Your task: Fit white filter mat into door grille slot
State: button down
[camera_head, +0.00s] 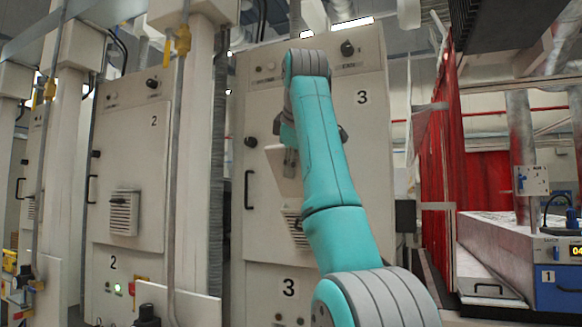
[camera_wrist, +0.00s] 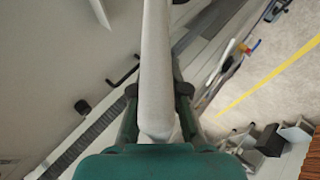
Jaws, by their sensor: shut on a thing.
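The white filter mat (camera_wrist: 156,60) is seen edge-on in the wrist view, held between the two fingers of my gripper (camera_wrist: 157,92). In the head view a pale corner of the mat (camera_head: 283,168) shows left of my arm, in front of door 3. My gripper is mostly hidden there behind my arm. The door grille (camera_head: 291,222) of door 3 is below the mat and partly covered by my arm. Its slot cannot be made out. The mat appears above the grille and apart from it.
Door 3 has a black handle (camera_head: 249,190) left of the mat, also in the wrist view (camera_wrist: 123,76). Door 2 (camera_head: 152,170) has its own grille (camera_head: 124,213). A pipe and post (camera_head: 188,150) stand between the doors. A red curtain (camera_head: 440,190) hangs to the right.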

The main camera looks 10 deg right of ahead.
aim_at(295, 197)
jog(key=shift+w+d+f, duration=0.35)
jog(key=shift+w+f, duration=0.15)
jog(key=shift+f, duration=0.2)
jog(key=shift+w+d+f, duration=0.4)
jog(key=shift+w+f, duration=0.15)
jog(key=shift+f, duration=0.2)
jog(key=shift+w+d+f, duration=0.35)
jog(key=shift+w+f, duration=0.15)
jog(key=shift+f, duration=0.2)
jog(key=w+d+f, duration=0.3)
jog(key=w+f, duration=0.1)
jog(key=f, duration=0.2)
jog(key=shift+w, duration=0.2)
dwell(3.1)
jog(key=c, duration=1.1)
grip_release()
jog(key=shift+d, duration=0.1)
jog(key=v, duration=1.2)
jog(key=shift+w, duration=0.1)
